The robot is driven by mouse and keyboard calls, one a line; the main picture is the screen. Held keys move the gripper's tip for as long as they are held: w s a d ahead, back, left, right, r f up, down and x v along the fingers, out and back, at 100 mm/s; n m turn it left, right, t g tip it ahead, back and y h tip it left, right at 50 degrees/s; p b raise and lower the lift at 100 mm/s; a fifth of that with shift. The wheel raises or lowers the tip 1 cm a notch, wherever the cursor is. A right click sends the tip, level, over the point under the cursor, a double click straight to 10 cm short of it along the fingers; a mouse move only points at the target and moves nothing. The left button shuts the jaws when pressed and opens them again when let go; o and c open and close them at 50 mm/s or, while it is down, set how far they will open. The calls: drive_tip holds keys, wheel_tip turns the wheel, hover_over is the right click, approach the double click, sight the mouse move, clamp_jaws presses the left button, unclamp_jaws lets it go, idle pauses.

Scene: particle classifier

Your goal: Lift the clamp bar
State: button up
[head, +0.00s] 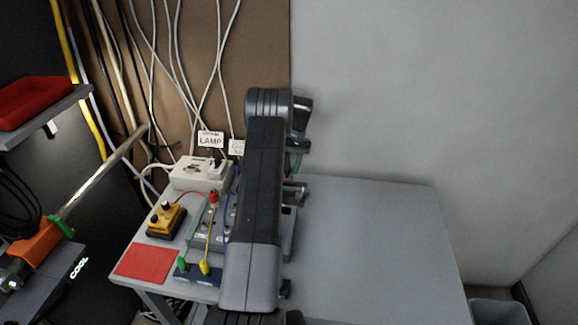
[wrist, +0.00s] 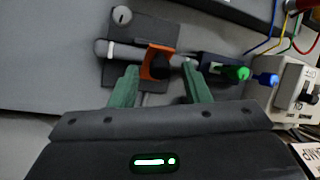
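In the wrist view, a grey bar (wrist: 120,50) lies across a dark plate (wrist: 150,24), with an orange bracket (wrist: 155,63) around its right part. This looks like the clamp bar, though I cannot be sure which part the name covers. A dark knob end shows by the bracket. My gripper (wrist: 159,70) is open, its two green fingers apart. The fingertips are on either side of the orange bracket in the picture; I cannot tell how deep they reach or whether they touch. In the head view my arm hides most of this fixture.
In the head view, a grey table (head: 370,240) is clear on the right. On its left are a white socket box (head: 200,174), a yellow-black control box (head: 166,220), a red mat (head: 146,263) and coloured leads. Cables hang on the brown board behind. A bin (head: 498,311) stands lower right.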

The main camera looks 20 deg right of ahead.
wheel_tip(320, 180, up, 10)
drive_tip(key=b, duration=0.2)
idle(0.3)
drive_tip(key=shift+c, duration=0.2)
